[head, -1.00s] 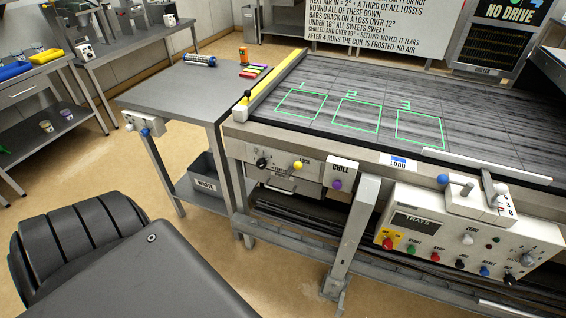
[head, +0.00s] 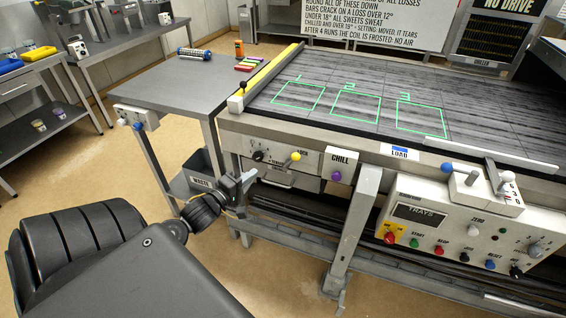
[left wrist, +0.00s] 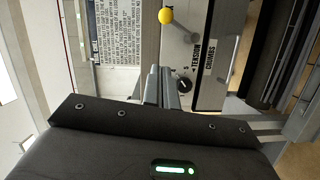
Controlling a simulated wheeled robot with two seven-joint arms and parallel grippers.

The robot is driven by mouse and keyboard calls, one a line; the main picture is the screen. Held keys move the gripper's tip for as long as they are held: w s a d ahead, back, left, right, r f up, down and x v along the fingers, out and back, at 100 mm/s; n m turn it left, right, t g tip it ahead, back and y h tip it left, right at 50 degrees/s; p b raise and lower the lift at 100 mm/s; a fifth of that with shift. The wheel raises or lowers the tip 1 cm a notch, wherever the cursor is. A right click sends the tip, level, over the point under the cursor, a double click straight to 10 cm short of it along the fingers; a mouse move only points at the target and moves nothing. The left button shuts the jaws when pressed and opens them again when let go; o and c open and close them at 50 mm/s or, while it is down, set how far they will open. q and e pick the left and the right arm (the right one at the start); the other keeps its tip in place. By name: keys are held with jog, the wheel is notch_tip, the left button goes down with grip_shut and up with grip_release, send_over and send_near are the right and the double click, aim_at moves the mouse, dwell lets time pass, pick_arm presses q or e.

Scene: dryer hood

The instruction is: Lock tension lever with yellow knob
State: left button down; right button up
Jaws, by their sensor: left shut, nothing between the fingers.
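The yellow knob (head: 296,156) of the tension lever is on the light front panel (head: 275,166) below the belt's left end. It also shows at the top of the left wrist view (left wrist: 165,16), with the panel lettering "TENSION" beside it. My left gripper (head: 246,181) is in front of and below the panel, left of the yellow knob and apart from it. In the left wrist view its fingers (left wrist: 162,84) are together and empty, pointing toward the panel. My right gripper is out of view.
A black knob (head: 258,155) sits left of the yellow one. A purple button (head: 336,176) under "CHILL" is to the right. A waste bin (head: 202,172) stands on the side table's lower shelf. A grey leg (head: 352,225) and the tray control box (head: 455,230) are farther right.

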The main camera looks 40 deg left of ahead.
pick_arm(q)
jog(key=p, duration=0.2)
send_near(292, 161)
jog(key=w+a+r, duration=0.2)
jog(key=w, duration=0.3)
jog(key=shift+w+d+f+p, duration=0.15)
jog(key=shift+w+d+p, duration=0.15)
jog(key=shift+w+d, duration=0.25)
